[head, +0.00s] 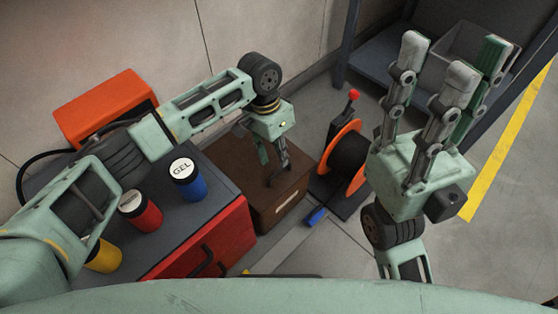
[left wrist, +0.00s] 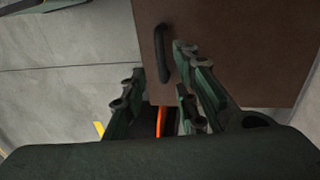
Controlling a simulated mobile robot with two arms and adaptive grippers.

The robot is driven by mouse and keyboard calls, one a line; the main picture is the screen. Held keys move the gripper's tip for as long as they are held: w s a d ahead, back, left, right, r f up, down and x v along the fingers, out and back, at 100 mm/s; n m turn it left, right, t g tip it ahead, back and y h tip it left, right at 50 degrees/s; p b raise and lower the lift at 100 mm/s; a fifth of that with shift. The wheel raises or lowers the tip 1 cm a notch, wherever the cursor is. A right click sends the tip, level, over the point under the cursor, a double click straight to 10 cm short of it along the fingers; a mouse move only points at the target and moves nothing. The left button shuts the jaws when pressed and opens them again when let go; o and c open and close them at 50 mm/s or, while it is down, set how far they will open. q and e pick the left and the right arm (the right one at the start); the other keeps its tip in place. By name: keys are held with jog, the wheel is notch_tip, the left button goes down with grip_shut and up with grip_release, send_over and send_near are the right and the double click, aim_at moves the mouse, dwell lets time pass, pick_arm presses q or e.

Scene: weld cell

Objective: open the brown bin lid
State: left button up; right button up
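The brown bin (head: 228,168) stands on the floor beside the grey cabinet, with a pale label on its front; its lid appears shut. In the left wrist view the brown lid (left wrist: 235,55) fills the upper right, with a black bar handle (left wrist: 162,52) near its left edge. My left gripper (head: 273,172) points down over the lid. In the left wrist view its fingers (left wrist: 158,74) are apart, with the handle showing between and beyond their tips; I cannot tell whether they touch it. My right gripper (head: 452,62) is open, empty and raised, away from the bin.
An orange cable reel (head: 336,165) stands right of the bin, with a blue-handled tool (head: 316,217) on the floor. The cabinet (head: 222,197) carries a blue GEL can (head: 187,182), a red can (head: 140,211), a yellow can (head: 104,256) and an orange box (head: 105,104).

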aim_at(280, 169)
pick_arm(q)
jog(key=f, duration=0.1)
jog(key=f+b, duration=0.1)
jog(key=f, duration=0.2)
jog(key=shift+s+d+f+b, duration=0.25)
jog(key=shift+d+f+b, duration=0.1)
jog(key=shift+f+b, duration=0.05)
grip_shut()
